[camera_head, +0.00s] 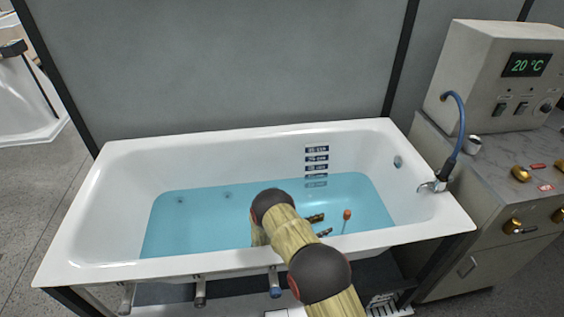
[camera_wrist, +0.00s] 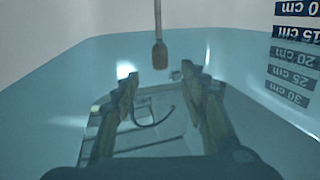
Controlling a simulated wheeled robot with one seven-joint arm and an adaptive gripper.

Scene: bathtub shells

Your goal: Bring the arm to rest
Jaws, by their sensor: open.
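My gripper (camera_head: 320,225) is over the right part of the white bathtub (camera_head: 120,178), with my arm reaching across the near rim. The tub holds blue water (camera_head: 190,220). In the wrist view my gripper (camera_wrist: 160,82) has its two fingers apart with nothing held between them.
Depth labels (camera_head: 317,160) mark the far inner wall. A blue hose and tap (camera_head: 439,184) stand at the right rim. Right of the tub is a control box (camera_head: 490,90) reading 20 °C, on a counter with brass knobs (camera_head: 520,173). Several pipe ends (camera_head: 200,290) sit below the near rim.

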